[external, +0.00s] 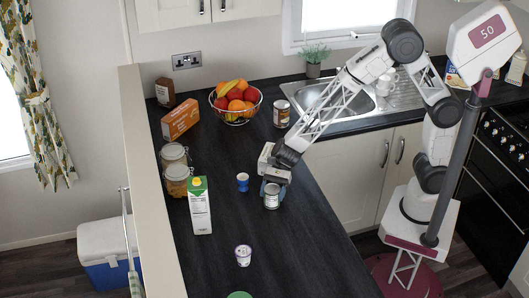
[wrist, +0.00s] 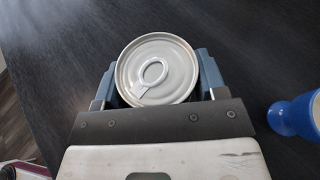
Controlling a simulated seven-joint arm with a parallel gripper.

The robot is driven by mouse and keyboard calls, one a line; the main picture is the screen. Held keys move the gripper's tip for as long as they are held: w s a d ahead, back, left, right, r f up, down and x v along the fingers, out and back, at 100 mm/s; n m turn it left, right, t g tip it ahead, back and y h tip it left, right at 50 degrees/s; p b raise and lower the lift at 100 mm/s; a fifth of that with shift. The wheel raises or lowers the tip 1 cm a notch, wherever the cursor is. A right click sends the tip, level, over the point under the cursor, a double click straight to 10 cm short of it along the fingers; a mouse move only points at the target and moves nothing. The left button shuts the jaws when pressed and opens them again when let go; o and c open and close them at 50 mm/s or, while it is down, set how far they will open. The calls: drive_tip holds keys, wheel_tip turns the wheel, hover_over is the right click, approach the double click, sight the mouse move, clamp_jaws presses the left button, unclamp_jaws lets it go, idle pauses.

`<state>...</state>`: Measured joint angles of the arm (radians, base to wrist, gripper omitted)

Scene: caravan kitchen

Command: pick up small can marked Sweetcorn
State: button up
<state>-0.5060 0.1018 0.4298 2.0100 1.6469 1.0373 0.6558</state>
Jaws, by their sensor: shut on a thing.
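A small can (external: 271,199) with a pale green and white label and a silver lid is at my gripper (external: 272,188) in the external view. Its label is too small to read. In the wrist view, the can's ring-pull lid (wrist: 157,70) sits between the two blue fingers of my gripper (wrist: 157,75), which is shut on its sides. The can looks upright. I cannot tell whether its base touches the dark worktop (external: 225,270).
A blue egg cup (external: 242,182) stands just left of my gripper; it also shows in the wrist view (wrist: 294,116). A yoghurt pot (external: 243,255) stands nearer the front, and a carton (external: 200,206) and jars (external: 176,180) at the left. Another can (external: 281,114) and a fruit bowl (external: 236,115) stand behind.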

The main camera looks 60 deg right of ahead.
sight(271, 192)
drive_tip(key=shift+r, duration=0.7)
wheel_tip(271, 192, up, 2)
drive_tip(key=shift+d, duration=0.1)
drive_tip(key=s+d+r, duration=0.1)
drive_tip(key=s+d, duration=0.9)
drive_tip(key=s, duration=0.2)
drive_tip(key=shift+r, duration=0.15)
drive_tip(key=shift+s+d, duration=0.1)
